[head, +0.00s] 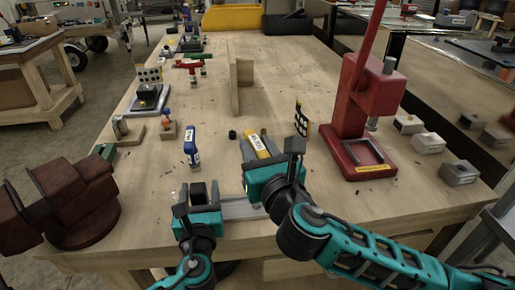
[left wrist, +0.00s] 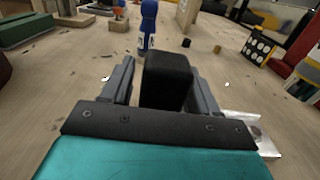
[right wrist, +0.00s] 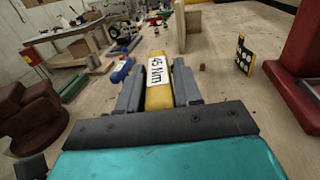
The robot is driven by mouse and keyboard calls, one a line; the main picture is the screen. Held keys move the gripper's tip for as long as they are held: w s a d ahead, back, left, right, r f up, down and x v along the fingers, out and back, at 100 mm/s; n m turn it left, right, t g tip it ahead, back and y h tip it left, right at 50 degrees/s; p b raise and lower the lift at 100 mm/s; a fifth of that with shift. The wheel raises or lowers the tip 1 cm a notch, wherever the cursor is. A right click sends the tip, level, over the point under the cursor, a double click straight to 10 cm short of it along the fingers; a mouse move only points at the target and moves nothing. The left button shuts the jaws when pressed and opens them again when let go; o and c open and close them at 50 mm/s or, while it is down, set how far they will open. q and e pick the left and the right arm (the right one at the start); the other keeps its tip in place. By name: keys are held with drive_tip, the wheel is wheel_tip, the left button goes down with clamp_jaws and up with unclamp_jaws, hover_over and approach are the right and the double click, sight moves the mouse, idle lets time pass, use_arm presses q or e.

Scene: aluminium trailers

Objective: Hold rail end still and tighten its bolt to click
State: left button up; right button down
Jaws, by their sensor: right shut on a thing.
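A silvery aluminium rail (head: 243,211) lies near the front edge of the bench; part of it shows in the left wrist view (left wrist: 250,128). A black block (left wrist: 167,80), perhaps the rail's end piece, stands between the fingers of my left gripper (head: 197,192). A gap shows on its left side, so the fingers are around it, open. My right gripper (head: 271,155) is shut on a yellow tool (right wrist: 158,90) labelled "45 Nm", over the bench behind the rail. The bolt is hidden or too small to tell.
A red press (head: 352,120) stands at the right, with several grey-white blocks (head: 428,142) beyond it. A dark red vise (head: 75,195) is at the front left. A dotted card (head: 301,118) and an upright wooden board (head: 235,88) stand mid-bench. Bare wood lies between.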

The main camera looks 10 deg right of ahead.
use_arm(q)
drive_tip(key=shift+o, duration=0.9)
